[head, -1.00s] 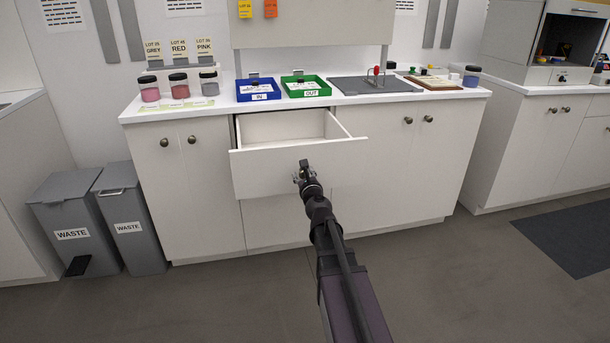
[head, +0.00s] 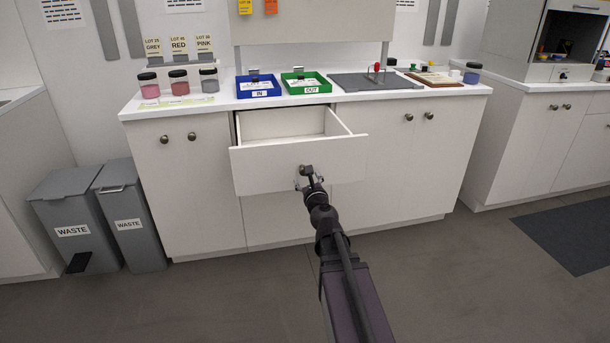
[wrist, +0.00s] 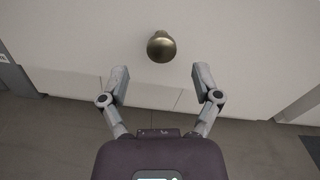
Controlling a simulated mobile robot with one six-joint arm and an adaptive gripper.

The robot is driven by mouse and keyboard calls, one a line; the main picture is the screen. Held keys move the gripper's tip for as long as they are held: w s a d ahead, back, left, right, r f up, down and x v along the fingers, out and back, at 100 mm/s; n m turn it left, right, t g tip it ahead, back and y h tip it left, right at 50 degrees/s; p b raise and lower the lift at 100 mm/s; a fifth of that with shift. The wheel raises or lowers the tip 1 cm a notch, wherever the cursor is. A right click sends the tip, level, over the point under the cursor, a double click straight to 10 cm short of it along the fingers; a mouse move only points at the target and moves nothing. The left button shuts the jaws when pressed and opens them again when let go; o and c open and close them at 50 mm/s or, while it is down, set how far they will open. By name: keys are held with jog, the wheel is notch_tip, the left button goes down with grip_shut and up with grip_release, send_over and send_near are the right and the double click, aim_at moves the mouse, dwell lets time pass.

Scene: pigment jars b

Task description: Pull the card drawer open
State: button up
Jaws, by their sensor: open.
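The card drawer (head: 265,160) under the middle of the counter stands pulled out, and the part of its inside that shows looks empty. Its round brass knob (wrist: 161,46) shows whole in the wrist view, on the pale drawer front. My gripper (wrist: 158,78) is open and empty, its two fingers spread below the knob in that view and apart from it. In the head view my gripper (head: 309,180) is just in front of the drawer front, at the knob's level or slightly below.
The counter (head: 225,105) holds a blue IN tray (head: 258,93), a green OUT tray (head: 306,90), several jars and a grey board (head: 350,84). Two grey waste bins (head: 65,205) stand at the left. The floor before the drawer is clear.

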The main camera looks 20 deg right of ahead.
jog(key=shift+s+a, duration=0.15)
jog(key=shift+s, duration=1)
jog(key=s+a+f+n+g+y, duration=0.2)
jog(key=a+f+n+g+y, duration=0.25)
jog(key=a+n, duration=0.55)
jog(key=s+a+f+n+g+y, duration=0.25)
jog(key=a+f+n+y, duration=0.25)
jog(key=a+n, duration=0.5)
jog(key=s+d+f+n+g+h+p, duration=0.1)
jog(key=s+f+n+g+h, duration=0.3)
jog(key=s+n, duration=0.35)
jog(key=s+d+f+n+g+h, duration=0.2)
jog(key=s+f+n+g, duration=0.2)
jog(key=s+n+g, duration=0.35)
notch_tip(320, 180, up, 31)
jog(key=p, duration=3.1)
jog(key=shift+w+t, duration=0.35)
